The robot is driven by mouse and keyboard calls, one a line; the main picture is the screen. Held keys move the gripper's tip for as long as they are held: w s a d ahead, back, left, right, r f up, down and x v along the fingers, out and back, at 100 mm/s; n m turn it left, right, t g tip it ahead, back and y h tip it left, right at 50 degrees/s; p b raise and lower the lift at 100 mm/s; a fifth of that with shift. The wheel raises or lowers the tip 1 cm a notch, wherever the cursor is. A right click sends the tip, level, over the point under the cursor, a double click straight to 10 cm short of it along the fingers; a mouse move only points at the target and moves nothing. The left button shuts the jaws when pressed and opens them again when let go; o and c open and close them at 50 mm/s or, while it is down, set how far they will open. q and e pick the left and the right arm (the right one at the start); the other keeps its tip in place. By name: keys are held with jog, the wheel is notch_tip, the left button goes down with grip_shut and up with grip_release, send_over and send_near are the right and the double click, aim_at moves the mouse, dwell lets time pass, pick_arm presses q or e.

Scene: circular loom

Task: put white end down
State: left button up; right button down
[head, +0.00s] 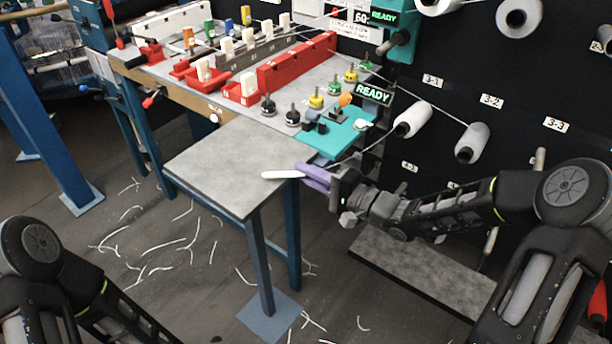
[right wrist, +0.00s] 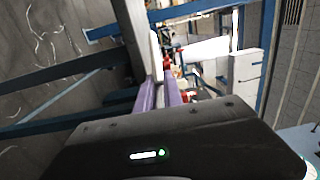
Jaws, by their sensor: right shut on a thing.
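The white end (head: 282,175) is a short, pale rod-like piece held sideways by the right edge of the small grey table (head: 215,160). I cannot tell whether it touches the top. My right gripper (head: 306,173), with purple fingers, is shut on it, and the white piece points left out of the fingertips. In the right wrist view the purple fingers (right wrist: 162,92) close on the white end (right wrist: 154,50). A thin white thread runs from near a spool (head: 412,120) down toward my right gripper. My left gripper is out of view; only my left arm shows.
Behind the small table is a workbench with a red block (head: 296,66), a teal fixture (head: 335,138) and several knobs. Spools hang on the black panel (head: 450,95) at right. White thread scraps lie on the floor. The small table's top is clear.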

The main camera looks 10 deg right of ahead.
jog(key=shift+f, duration=0.4)
jog(key=shift+f, duration=0.15)
jog(key=c, duration=1.5)
grip_release()
jog(key=v, duration=1.2)
